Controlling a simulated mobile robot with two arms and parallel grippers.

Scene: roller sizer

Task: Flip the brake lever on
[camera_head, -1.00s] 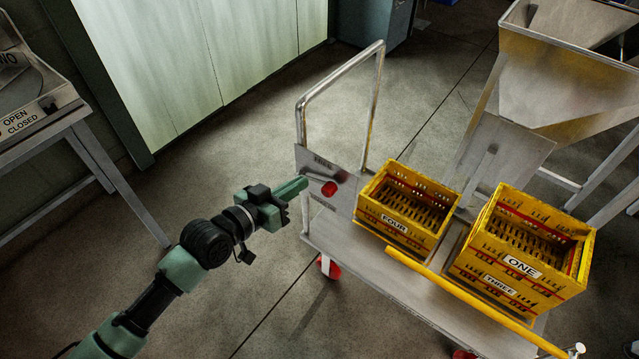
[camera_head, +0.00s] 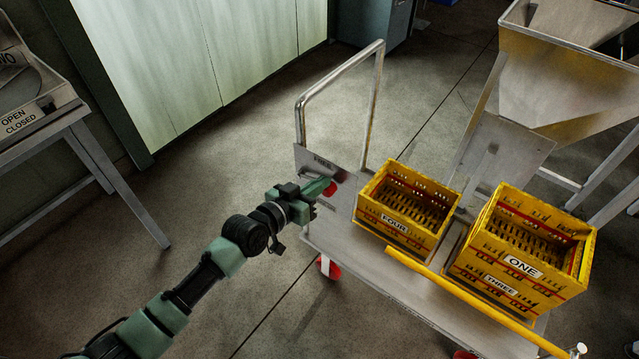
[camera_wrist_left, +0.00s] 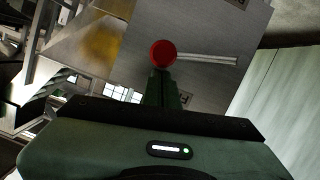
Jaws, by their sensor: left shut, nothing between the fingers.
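The brake lever's red knob (camera_head: 331,188) is at the plate (camera_head: 309,160) on the handle end of the metal cart (camera_head: 325,228). The wrist view shows the round red knob (camera_wrist_left: 163,54) and a grey rod to its right. My left gripper (camera_head: 328,182) is shut and empty, with its fingertips at the knob. In the wrist view the green fingers (camera_wrist_left: 161,80) end right at the knob's lower edge; I cannot tell whether they touch. Part of the knob is hidden by the fingers in the head view. My right gripper is not in view.
A yellow crate marked FOUR (camera_head: 408,210) stands on the cart close to the right of the plate. Stacked yellow crates (camera_head: 521,255) and a yellow bar (camera_head: 470,300) are further right. A metal stand (camera_head: 121,195) is at the left. Floor is clear between.

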